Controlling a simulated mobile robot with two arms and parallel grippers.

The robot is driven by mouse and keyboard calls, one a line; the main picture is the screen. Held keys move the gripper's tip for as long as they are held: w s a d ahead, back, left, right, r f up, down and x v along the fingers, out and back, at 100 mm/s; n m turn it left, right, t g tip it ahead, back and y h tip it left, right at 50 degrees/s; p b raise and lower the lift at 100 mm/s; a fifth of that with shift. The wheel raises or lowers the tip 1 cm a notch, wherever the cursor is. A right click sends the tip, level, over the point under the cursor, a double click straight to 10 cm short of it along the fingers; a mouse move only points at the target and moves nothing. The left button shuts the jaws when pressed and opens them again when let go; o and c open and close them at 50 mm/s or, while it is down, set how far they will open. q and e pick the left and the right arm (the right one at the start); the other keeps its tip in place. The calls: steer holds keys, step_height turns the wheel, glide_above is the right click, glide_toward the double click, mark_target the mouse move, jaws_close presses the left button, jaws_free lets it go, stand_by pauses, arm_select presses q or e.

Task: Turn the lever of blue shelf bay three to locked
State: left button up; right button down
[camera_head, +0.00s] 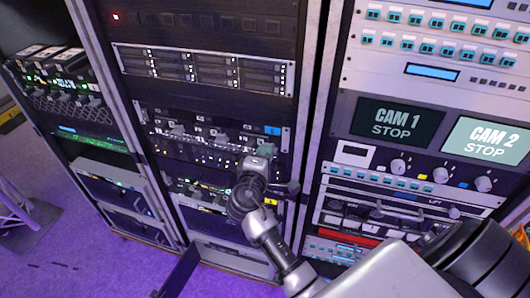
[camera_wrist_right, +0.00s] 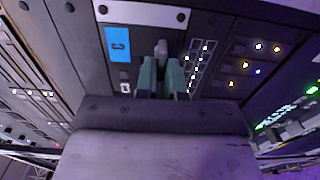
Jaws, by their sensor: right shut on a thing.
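The blue shelf (camera_head: 190,134) is a dark unit in the middle rack, with a blue label (camera_head: 272,130) at its right end. A row of small grey levers runs along it. My right gripper (camera_head: 265,149) is at the right part of this shelf, below the label. In the right wrist view its two teal fingers (camera_wrist_right: 162,75) are shut on a small grey lever (camera_wrist_right: 162,47), whose end shows between them. The blue label (camera_wrist_right: 117,44) is just left of the lever there. The bay number and the lever's base are hidden or too small to read. My left gripper is out of view.
A lower shelf with a yellow label (camera_head: 270,202) is partly behind my right arm. The right rack holds two CAM STOP screens (camera_head: 387,124), knobs and a drawer handle (camera_head: 400,212) close to my arm. Purple floor (camera_head: 90,265) is open at lower left.

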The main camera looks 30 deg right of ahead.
stand_by(0.3)
steer(key=c, duration=1.2)
jaws_free()
steer(key=shift+c, duration=0.2)
steer(key=b+v, duration=0.1)
steer(key=v, duration=1)
